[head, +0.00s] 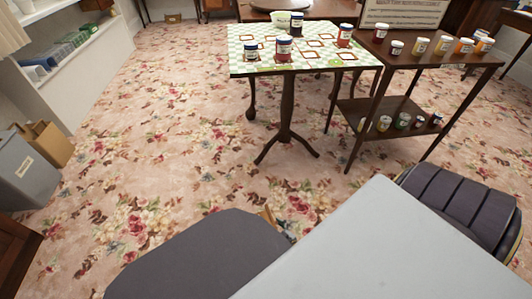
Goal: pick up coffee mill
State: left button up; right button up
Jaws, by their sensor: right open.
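I cannot make out a coffee mill in the head view. Several small jars with white and dark blue lids stand on the green checked table (262,66), among them a red jar (283,48). A pale green cup (281,22) stands at its back edge. No gripper is near these things. My right gripper's fingers cannot be picked out clearly, and nothing is seen held. My left gripper does not show.
A dark wooden two-tier side table (437,66) with several jars stands at the right. A large pale grey surface (375,250) fills the lower right. White shelves (85,60) and a cardboard box (46,143) are at the left. Open floral carpet (160,130) lies between.

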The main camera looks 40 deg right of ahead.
jog(key=shift+s, duration=0.1)
grip_shut()
dwell(0.3)
dwell(0.4)
